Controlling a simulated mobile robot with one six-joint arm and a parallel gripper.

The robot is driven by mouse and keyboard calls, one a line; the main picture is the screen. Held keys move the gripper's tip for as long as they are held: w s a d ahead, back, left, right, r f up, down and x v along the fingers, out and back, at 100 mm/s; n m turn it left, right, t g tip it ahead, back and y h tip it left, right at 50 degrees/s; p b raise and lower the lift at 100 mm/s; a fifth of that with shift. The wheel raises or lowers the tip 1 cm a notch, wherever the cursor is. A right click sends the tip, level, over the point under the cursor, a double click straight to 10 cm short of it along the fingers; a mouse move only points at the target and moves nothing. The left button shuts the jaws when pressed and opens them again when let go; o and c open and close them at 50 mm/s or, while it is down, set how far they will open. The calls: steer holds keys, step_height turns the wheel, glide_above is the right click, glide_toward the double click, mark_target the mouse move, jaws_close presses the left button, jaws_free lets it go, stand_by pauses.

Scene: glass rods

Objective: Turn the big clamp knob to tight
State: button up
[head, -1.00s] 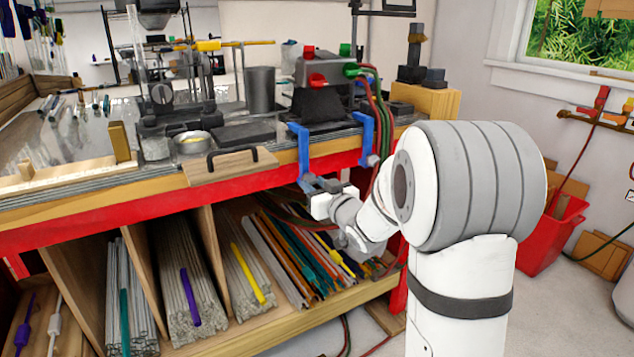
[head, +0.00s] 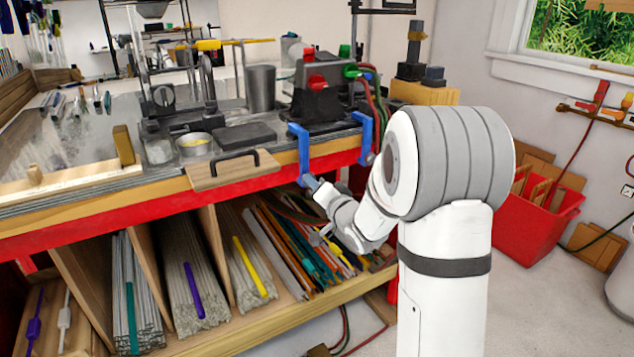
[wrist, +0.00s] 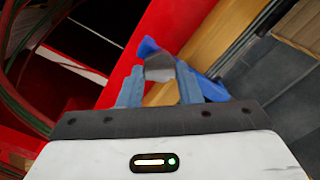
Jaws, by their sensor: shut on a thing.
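Two blue clamps grip the bench edge, a left one (head: 301,150) and a right one (head: 366,138). My gripper (head: 311,181) is at the lower end of the left clamp, below the bench top. In the wrist view, my gripper (wrist: 160,80) has its two blue-grey fingers on either side of a grey clamp knob (wrist: 159,68) and is shut on it. Blue clamp parts (wrist: 148,46) show just behind the knob. In the head view the knob is mostly hidden by the fingers, and its turn angle cannot be read.
The red bench front (head: 130,217) is close behind my gripper. Below is a shelf with rod bundles (head: 195,290) in wooden compartments. Hoses (head: 372,95) hang by the right clamp. A red bin (head: 535,235) stands on the floor to the right.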

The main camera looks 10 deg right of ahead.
steer(key=shift+r+m, duration=0.1)
steer(key=shift+m, duration=0.8)
steer(key=shift+d+p, duration=0.1)
steer(key=shift+p, duration=0.2)
steer(key=o, duration=1)
steer(key=shift+s, duration=0.1)
steer(key=v, duration=0.7)
steer(key=shift+s+d, duration=0.1)
steer(key=shift+s, duration=0.15)
